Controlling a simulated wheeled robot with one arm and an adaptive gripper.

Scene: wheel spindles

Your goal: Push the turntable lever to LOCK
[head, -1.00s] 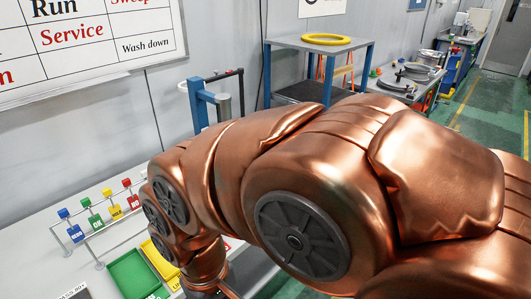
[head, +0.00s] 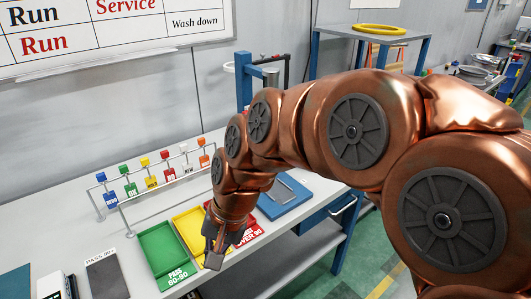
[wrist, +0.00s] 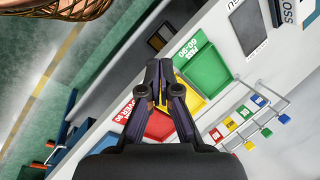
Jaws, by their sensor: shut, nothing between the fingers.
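I cannot pick out a turntable or a lever marked LOCK in either view. My gripper (head: 213,262) hangs over the front edge of the bench (head: 105,225), by the coloured trays. In the wrist view my gripper (wrist: 159,68) is shut and empty, its dark fingertips together. Beyond the fingers lie a green tray (wrist: 208,76), a yellow tray and a red tray (wrist: 160,124). In the head view my gripper and arm partly cover the yellow tray (head: 190,228) and red tray.
Coloured tags (head: 148,183) hang on a rail behind the trays. A blue plate (head: 287,203) with a metal handle lies right of my wrist. A blue post (head: 243,82) stands behind. A yellow ring (head: 380,29) rests on a far table. Green floor is open at right.

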